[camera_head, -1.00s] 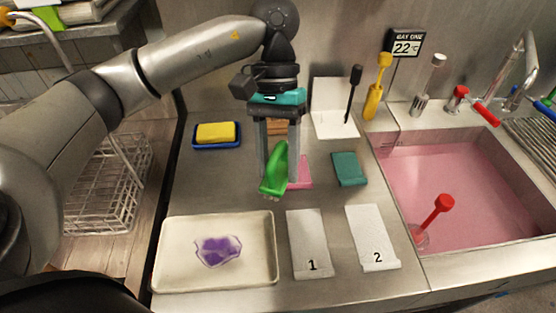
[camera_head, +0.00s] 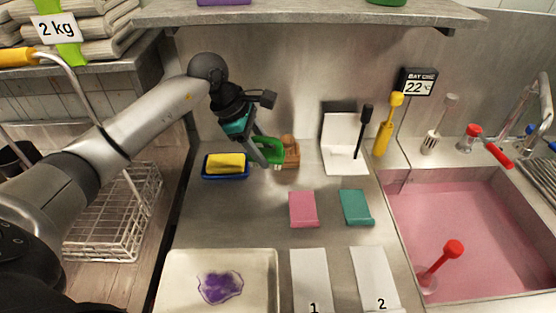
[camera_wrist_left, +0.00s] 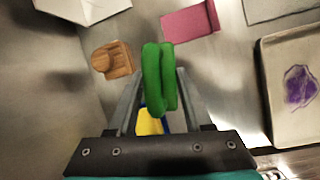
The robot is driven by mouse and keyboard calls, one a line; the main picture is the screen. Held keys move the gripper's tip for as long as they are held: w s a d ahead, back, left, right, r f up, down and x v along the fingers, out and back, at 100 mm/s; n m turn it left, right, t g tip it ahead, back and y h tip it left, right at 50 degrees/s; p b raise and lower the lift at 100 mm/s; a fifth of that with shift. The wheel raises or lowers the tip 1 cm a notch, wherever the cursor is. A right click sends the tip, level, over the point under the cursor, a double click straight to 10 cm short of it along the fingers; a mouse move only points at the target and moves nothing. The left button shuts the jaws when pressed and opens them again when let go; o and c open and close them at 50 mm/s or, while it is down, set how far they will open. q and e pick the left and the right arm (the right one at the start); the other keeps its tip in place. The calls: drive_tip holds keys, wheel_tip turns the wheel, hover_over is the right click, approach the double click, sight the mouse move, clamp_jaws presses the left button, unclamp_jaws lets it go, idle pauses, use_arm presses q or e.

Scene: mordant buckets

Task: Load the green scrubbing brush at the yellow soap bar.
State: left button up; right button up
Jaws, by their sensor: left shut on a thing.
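My left gripper (camera_head: 268,152) is shut on the green scrubbing brush (camera_head: 272,144), at the back left of the steel counter. In the left wrist view the brush (camera_wrist_left: 158,75) sits between the fingers; its bristles are hidden there. The yellow soap bar (camera_head: 226,163) lies in a blue dish (camera_head: 225,178), just left of the gripper in the head view. The brush appears right of the soap and apart from it. In the left wrist view a bit of the soap (camera_wrist_left: 149,123) shows between the fingers. My right gripper is not in view.
A wooden block (camera_head: 291,153) stands close right of the brush. Pink (camera_head: 303,209) and teal (camera_head: 356,207) pads lie mid-counter. A cream tray (camera_head: 170,280) with a purple stain is at front left. A sink (camera_head: 450,230) of pink liquid lies right. The counter before the soap is clear.

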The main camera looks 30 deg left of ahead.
use_arm(q)
drive_tip(key=w+a+n+t+y+p, duration=0.1)
drive_tip(key=a+n+y, duration=0.3)
drive_tip(key=a+n, duration=0.7)
drive_tip(key=shift+w+a+n+t+p, duration=0.4)
drive_tip(key=shift+a+p, duration=0.25)
drive_tip(key=shift+a, duration=0.6)
drive_tip(key=shift+f+b, duration=2.25)
drive_tip(key=shift+f, duration=0.7)
drive_tip(key=shift+s+f+b, duration=0.1)
drive_tip(key=shift+f+b, duration=0.25)
drive_tip(key=shift+f, duration=0.2)
drive_tip(key=shift+r+p, duration=2.65)
drive_tip(key=shift+r, duration=1)
